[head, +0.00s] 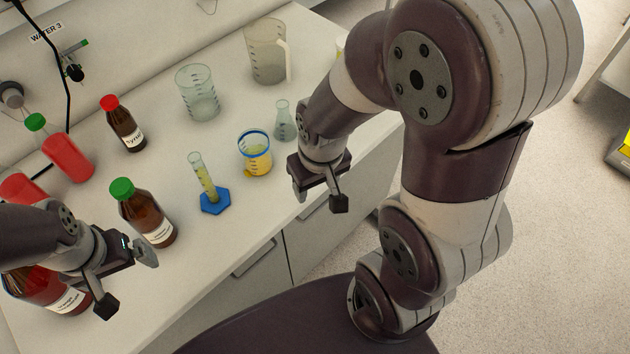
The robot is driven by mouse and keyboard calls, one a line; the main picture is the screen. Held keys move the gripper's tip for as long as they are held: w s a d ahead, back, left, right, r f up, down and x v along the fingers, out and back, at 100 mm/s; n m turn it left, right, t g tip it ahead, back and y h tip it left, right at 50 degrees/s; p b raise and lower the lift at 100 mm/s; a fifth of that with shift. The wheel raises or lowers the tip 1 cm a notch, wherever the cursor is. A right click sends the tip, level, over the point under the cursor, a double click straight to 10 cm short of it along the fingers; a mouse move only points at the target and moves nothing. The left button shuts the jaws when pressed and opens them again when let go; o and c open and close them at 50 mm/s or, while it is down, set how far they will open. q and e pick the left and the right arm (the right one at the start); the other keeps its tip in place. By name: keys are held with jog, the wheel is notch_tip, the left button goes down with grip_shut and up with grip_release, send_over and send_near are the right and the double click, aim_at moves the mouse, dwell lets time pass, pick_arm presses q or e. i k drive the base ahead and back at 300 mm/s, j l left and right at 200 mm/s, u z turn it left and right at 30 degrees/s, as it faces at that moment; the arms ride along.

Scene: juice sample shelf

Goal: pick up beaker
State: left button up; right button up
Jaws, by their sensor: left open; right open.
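A beaker with a blue rim and yellow liquid (255,160) stands upright near the front edge of the white bench. A larger clear beaker (198,98) stands behind it to the left. My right gripper (322,207) is open and empty, right of the blue-rimmed beaker and apart from it, by the bench's front edge. My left gripper (128,281) is open at the lower left, in front of the brown bottles and far from both beakers. Nothing shows between its fingers.
A graduated cylinder on a blue base (212,197) stands left of the blue-rimmed beaker. A small flask (284,122) and a large jug (264,60) stand behind. Brown bottles (142,212) and a red bottle (66,152) crowd the left. Bare bench lies along the front edge.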

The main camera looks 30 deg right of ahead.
aim_at(253, 144)
jog(key=k+u, duration=0.55)
jog(key=u, duration=0.15)
jog(key=k+u, duration=0.35)
jog(key=i+l, duration=0.2)
jog(key=l, duration=0.15)
jog(key=i+l, duration=0.15)
jog(key=l, duration=0.15)
